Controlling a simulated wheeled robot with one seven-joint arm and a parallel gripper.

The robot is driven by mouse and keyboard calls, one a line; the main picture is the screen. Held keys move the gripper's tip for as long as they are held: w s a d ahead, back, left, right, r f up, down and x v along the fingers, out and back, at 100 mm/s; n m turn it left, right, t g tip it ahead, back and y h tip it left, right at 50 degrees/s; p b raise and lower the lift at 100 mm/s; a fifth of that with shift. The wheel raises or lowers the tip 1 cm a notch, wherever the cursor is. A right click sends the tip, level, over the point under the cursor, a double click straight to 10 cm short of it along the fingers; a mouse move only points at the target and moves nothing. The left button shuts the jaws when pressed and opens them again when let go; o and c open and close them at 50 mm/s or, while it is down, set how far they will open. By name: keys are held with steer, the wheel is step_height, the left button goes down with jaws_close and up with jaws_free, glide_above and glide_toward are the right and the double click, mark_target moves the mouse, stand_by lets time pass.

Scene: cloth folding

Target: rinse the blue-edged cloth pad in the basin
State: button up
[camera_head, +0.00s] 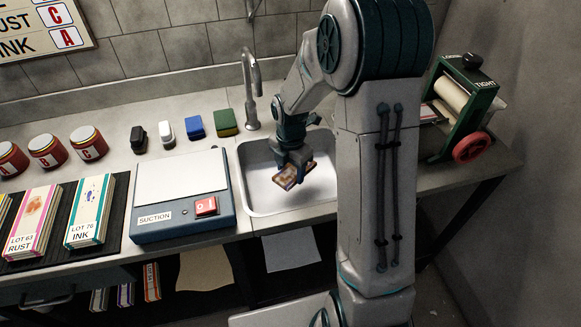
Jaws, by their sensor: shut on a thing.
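My gripper (294,163) is over the basin (262,196), pointing down and shut on a small pad (291,176). The pad looks brownish and stained, with a darker bluish-purple edge, and is held tilted. It appears above the basin floor; I cannot tell whether it touches it. The basin is a pale sink set into the counter. A grey curved faucet (251,84) stands behind it, and I see no clear stream of water. My arm hides the basin's right side.
Left of the basin is a suction box (181,179) with a red switch. Behind it stand several small blocks, including a green one (225,122). Lot stacks (91,209) and red jars (86,142) are further left. A green roller wringer (467,98) stands at the right.

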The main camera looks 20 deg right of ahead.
mark_target(291, 173)
steer(key=shift+f+b, duration=1.9)
steer(key=shift+f, duration=0.85)
steer(key=shift+r, duration=0.15)
step_height(291, 173, up, 12)
steer(key=p, duration=1)
steer(key=shift+r, duration=0.25)
steer(key=shift+p, duration=0.3)
stand_by(1.6)
step_height(291, 173, up, 4)
steer(key=p, duration=0.3)
stand_by(0.7)
